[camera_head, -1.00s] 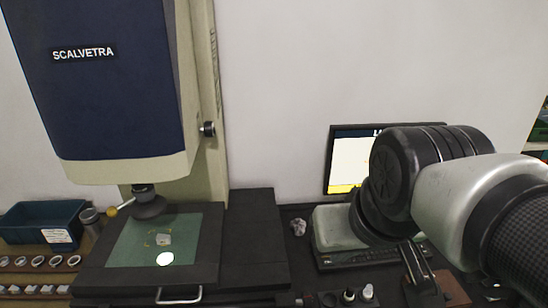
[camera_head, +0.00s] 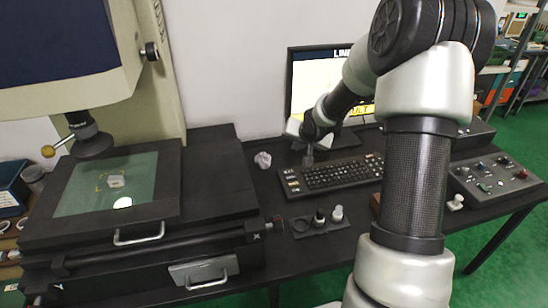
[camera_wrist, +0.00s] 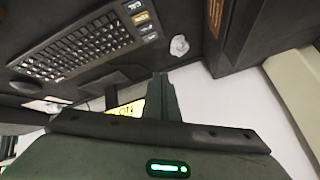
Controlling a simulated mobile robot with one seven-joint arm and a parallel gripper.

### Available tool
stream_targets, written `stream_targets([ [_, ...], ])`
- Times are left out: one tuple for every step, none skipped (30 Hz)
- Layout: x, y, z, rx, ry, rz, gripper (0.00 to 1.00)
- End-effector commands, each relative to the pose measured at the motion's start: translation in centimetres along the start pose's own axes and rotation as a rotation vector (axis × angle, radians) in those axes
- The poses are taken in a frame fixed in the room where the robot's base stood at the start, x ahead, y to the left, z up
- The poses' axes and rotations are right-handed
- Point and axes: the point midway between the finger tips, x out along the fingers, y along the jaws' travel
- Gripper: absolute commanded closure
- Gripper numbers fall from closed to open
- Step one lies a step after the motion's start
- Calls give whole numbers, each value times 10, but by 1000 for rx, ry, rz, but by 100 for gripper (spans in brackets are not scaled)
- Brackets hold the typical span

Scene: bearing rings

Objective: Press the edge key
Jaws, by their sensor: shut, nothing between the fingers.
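A black keyboard (camera_head: 335,174) lies on the bench in front of the monitor. In the wrist view the keyboard (camera_wrist: 80,50) shows larger labelled keys (camera_wrist: 141,18) at one end, one of them orange-yellow; the labels are too small to read, so I cannot tell which is the edge key. In the head view these keys (camera_head: 291,180) are at the left end. My gripper (camera_head: 308,160) is near the keyboard's back left part, pointing down, apparently above it. In the wrist view its fingertips (camera_wrist: 160,76) are together and empty, with no key visibly touched.
The monitor (camera_head: 320,75) stands behind the keyboard. A crumpled white piece (camera_head: 262,159) lies left of it. The measuring machine's stage (camera_head: 165,200) is at left, with a part on its glass. Small pieces stand on a dark tray (camera_head: 322,228) in front; a control box (camera_head: 495,172) is right.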

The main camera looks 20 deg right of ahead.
Motion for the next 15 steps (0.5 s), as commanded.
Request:
stream_targets([
  [29, 11, 10, 50, -2, -26, 100],
  [40, 14, 12, 74, 1, -43, 100],
  [53, 17, 15, 106, 4, -64, 100],
  [61, 19, 16, 125, 8, -77, 100],
  [67, 20, 17, 142, 10, -88, 100],
  [74, 22, 19, 162, 13, -101, 100],
  [78, 23, 20, 173, 14, -108, 100],
  [81, 23, 20, 180, 15, -115, 100],
  [83, 24, 20, 187, 18, -120, 100],
  [84, 24, 20, 191, 18, -123, 100],
  [84, 24, 20, 193, 18, -124, 100],
  [84, 24, 20, 194, 18, -124, 100],
  [84, 24, 20, 194, 18, -124, 100],
  [84, 24, 20, 193, 18, -124, 100],
  [84, 24, 20, 193, 18, -123, 100],
])
